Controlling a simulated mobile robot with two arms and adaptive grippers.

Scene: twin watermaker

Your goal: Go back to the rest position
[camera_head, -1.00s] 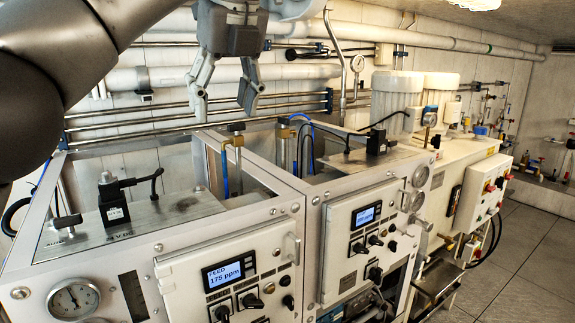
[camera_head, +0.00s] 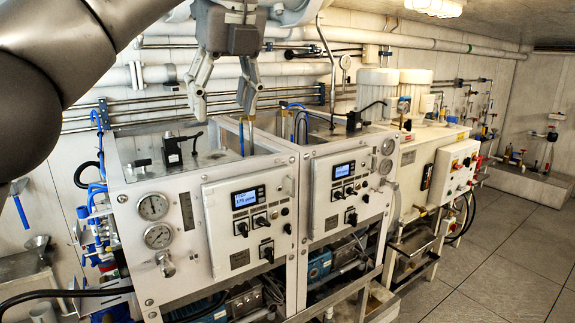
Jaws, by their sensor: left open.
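My left gripper (camera_head: 223,103) hangs from the top of the head view, fingers pointing down. Its two fingers are apart with nothing between them. In the picture it overlaps the top rear of the near watermaker cabinet (camera_head: 165,190); whether it is above or in front of that frame is hard to tell. My left arm fills the upper left corner. The near cabinet has a control panel (camera_head: 252,222) with a lit display and black knobs. A second cabinet with a similar panel (camera_head: 340,188) stands to its right. My right gripper is not in view.
Two gauges (camera_head: 156,222) sit on the near cabinet's front. Pipes (camera_head: 290,70) run along the back wall. A cream unit (camera_head: 425,165) with white cylinders stands farther right. Hoses and blue fittings (camera_head: 95,235) crowd the left side. The tiled floor (camera_head: 495,255) at right is clear.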

